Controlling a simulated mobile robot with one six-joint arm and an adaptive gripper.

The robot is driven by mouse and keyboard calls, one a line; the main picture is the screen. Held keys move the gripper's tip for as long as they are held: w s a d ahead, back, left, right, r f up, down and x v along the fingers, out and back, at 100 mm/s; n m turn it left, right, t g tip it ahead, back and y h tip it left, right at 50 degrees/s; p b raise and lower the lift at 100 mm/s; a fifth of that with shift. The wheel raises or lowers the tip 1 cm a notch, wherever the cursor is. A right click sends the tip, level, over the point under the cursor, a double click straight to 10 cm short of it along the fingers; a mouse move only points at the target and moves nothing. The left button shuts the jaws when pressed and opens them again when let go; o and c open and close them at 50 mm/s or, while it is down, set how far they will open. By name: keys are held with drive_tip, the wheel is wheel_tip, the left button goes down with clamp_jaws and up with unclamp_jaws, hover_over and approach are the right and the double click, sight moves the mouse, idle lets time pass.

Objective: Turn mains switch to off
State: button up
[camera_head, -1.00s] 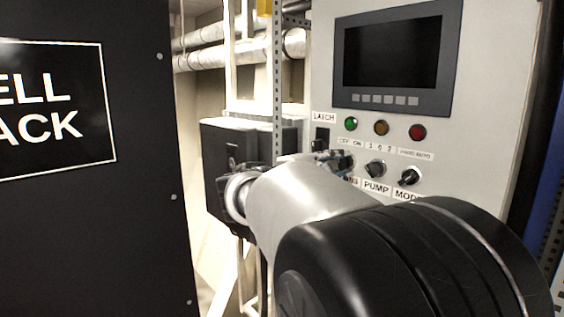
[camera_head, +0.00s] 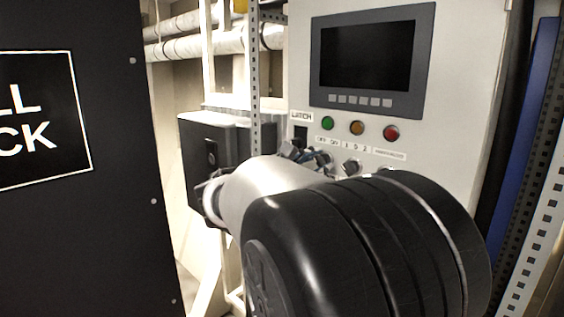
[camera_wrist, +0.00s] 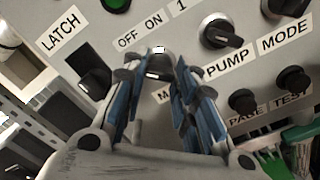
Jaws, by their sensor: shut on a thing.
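The mains switch (camera_wrist: 157,64) shows in the wrist view as a dark knob with a light top edge, below the OFF and ON labels. My gripper (camera_wrist: 156,82) has its blue-padded fingers on either side of this knob and is shut on it. The fingers partly cover the label under the knob; only its first letter shows. In the head view my gripper (camera_head: 312,155) is at the panel under the LATCH label, and my arm hides the switch. The knob's exact pointing direction is hard to tell.
The grey control panel (camera_head: 462,130) carries a dark screen (camera_head: 367,55) and green, amber and red lamps. The pump switch (camera_wrist: 221,32) is right of my gripper, the latch switch (camera_wrist: 95,82) left. A black cabinet (camera_head: 100,230) stands at far left.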

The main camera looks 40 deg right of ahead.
idle(0.4)
drive_tip(key=o, duration=1)
drive_tip(key=shift+o, duration=0.2)
drive_tip(key=s+a, duration=0.1)
drive_tip(key=a, duration=1.1)
